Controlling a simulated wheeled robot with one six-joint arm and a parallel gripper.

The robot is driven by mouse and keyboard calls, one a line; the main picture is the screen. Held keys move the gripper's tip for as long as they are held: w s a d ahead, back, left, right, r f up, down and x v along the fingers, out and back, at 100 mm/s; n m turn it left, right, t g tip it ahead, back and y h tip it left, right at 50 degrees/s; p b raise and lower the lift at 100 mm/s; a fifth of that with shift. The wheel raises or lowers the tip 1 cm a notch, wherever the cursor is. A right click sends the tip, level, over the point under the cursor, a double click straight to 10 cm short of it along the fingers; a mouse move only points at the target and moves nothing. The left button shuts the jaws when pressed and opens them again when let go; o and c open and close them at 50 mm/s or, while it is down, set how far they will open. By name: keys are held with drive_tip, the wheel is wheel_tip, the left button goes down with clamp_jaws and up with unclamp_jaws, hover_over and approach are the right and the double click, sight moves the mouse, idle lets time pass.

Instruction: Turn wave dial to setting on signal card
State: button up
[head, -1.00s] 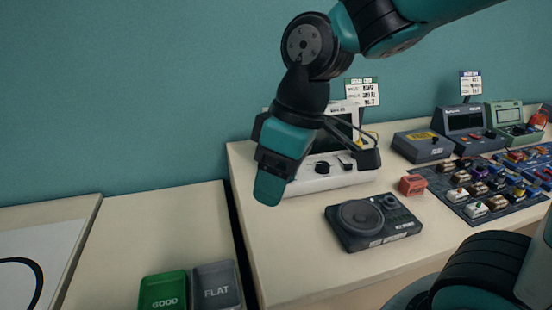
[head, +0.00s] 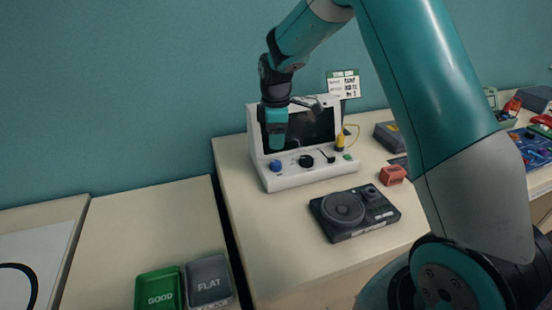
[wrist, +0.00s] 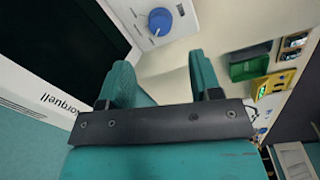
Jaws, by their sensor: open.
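A white device (head: 300,180) with a dark screen (head: 300,128) stands on the table. On its front ledge are a blue knob (head: 276,166), a black knob (head: 306,161) and a small lever. I cannot tell which knob is the wave dial. The signal card (head: 344,86) stands behind the device at its right; its print is too small to read. My gripper (head: 276,142) is open and empty in front of the screen's left part, above the blue knob. In the wrist view the blue knob (wrist: 160,21) lies beyond the two spread fingers (wrist: 163,75), apart from them.
A dark speaker-like box (head: 354,213) lies in front of the device, with a red block (head: 392,175) to its right. A yellow-handled probe (head: 340,142) rests at the device's right. Green and grey trays (head: 209,282) stand at lower left. The table left of the speaker box is clear.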

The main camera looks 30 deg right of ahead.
sight(276, 163)
wheel_tip(276, 163, down, 9)
drive_tip(key=shift+w+r+p, duration=0.1)
drive_tip(key=shift+w+p, duration=0.05)
drive_tip(key=shift+p, duration=0.45)
drive_tip(key=c, duration=0.9)
